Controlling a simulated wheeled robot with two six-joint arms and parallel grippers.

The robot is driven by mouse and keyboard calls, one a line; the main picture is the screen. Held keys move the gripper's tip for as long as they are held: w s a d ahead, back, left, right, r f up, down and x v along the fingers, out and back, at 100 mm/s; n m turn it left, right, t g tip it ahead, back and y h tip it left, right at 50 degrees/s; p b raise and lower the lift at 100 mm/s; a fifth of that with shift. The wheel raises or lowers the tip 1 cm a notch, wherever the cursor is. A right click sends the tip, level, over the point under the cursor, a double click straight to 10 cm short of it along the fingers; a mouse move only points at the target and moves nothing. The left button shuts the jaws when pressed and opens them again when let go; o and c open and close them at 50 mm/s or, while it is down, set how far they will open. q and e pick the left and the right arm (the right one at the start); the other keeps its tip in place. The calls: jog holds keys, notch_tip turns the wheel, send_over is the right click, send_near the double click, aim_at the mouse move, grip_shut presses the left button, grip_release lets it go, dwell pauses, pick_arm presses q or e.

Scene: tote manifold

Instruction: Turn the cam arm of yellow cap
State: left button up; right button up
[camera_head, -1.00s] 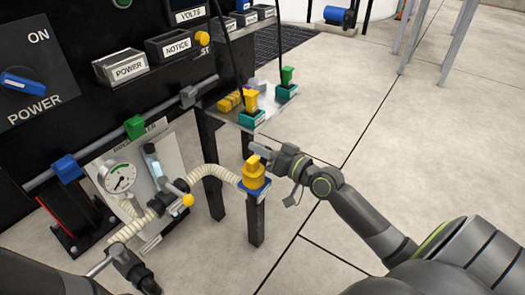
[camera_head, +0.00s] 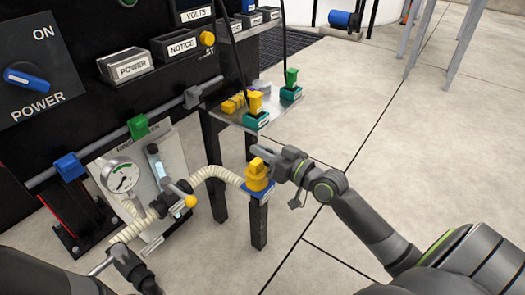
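The yellow cap (camera_head: 256,173) sits on a blue base on top of a dark post, at the end of a ribbed cream hose (camera_head: 216,174). My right gripper (camera_head: 265,152) reaches in from the right, with its fingers at the upper right side of the cap. The fingers are small here, and I cannot tell whether they touch the cap or how far apart they are. My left gripper (camera_head: 138,277) is at the bottom left, below the hose fitting and away from the yellow cap. Its fingers are not clear.
A metal shelf (camera_head: 273,112) with yellow and green connectors stands behind the cap. A pressure gauge (camera_head: 121,178) and a yellow-knobbed valve (camera_head: 190,201) are left of it. The black panel (camera_head: 95,100) fills the left. The tiled floor (camera_head: 400,140) at right is open.

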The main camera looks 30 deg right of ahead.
jog(key=o, duration=0.4)
jog(key=shift+o, duration=0.2)
